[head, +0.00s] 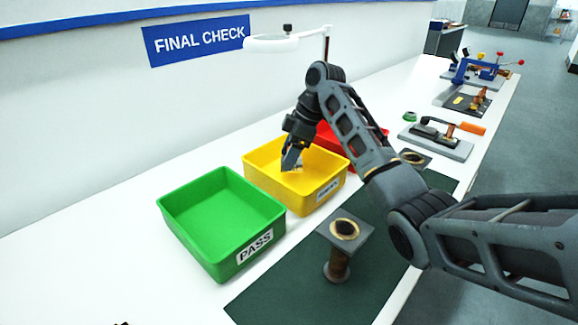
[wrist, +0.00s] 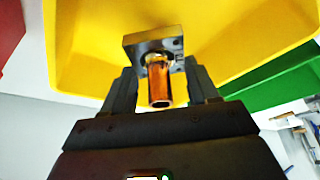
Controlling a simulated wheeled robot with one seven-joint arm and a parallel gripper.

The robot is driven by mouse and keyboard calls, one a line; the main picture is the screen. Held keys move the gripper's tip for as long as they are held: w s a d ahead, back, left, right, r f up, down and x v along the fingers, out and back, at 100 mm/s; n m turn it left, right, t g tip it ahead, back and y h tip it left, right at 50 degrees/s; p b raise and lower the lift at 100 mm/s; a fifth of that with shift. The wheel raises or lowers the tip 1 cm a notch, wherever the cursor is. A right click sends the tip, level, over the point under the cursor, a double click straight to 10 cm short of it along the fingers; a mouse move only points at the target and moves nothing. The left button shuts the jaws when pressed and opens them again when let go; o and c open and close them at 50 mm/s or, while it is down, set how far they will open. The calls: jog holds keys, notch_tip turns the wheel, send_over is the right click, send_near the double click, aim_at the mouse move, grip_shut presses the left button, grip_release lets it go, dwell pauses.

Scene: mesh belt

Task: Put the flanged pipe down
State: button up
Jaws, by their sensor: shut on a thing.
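My gripper (head: 291,162) points down over the yellow bin (head: 262,181), its tips at about the level of the rim or inside it. In the wrist view my gripper (wrist: 160,88) is shut on the flanged pipe (wrist: 160,84), a short copper-coloured tube with a square dark grey flange (wrist: 138,45). The flange is at the far end, toward the yellow bin's inside (wrist: 90,40).
A green bin (head: 208,212) labelled PASS stands in front of the yellow one, and a red bin (head: 372,134) behind it. A square plate with a ring on a brown post (head: 345,229) stands on the dark green mat (head: 290,290). A lamp (head: 285,43) stands behind.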

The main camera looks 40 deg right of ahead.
jog(key=shift+f+p, duration=0.4)
jog(key=shift+f, duration=1.6)
jog(key=shift+f, duration=0.15)
jog(key=o, duration=1.5)
jog(key=shift+o, duration=0.2)
jog(key=v, duration=1.2)
jog(key=shift+b, duration=0.4)
